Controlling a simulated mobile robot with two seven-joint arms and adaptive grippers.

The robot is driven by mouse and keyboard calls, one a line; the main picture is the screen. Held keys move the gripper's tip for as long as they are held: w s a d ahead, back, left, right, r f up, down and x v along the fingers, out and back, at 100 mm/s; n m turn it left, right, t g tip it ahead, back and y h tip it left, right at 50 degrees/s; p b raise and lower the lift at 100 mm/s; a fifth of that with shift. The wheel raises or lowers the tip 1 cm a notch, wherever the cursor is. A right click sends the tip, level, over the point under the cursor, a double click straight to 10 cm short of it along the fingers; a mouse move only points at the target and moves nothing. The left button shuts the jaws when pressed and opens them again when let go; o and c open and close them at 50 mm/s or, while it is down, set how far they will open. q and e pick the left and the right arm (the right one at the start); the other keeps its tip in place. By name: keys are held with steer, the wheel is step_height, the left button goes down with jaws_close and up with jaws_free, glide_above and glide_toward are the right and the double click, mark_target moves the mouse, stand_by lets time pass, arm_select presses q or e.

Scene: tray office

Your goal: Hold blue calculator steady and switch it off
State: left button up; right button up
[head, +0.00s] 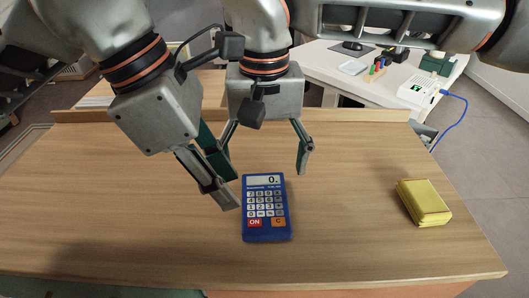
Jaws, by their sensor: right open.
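The blue calculator (265,235) lies flat on the wooden desk in the head view. Its display (264,181) shows "0.". It has light keys, a red ON key (255,222) at lower left and an orange C key (278,221) at lower right. My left gripper (232,192) is low beside the calculator's left edge; I cannot tell whether it touches. Its fingers overlap in the view, so their gap is unclear. My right gripper (265,166) is open and empty above the calculator's far end, its fingers spread wide. Its left finger is partly hidden by my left gripper.
A yellow box-like item (423,203) lies at the right of the wooden desk (350,240). The desk between it and the calculator is clear. Behind, a white table (330,63) holds a mouse (352,46), coloured items and a white device (418,91) with a blue cable.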

mark_target(264, 191)
steer(key=shift+f, duration=3.05)
steer(key=c, duration=1.3)
arm_select(q)
jaws_close()
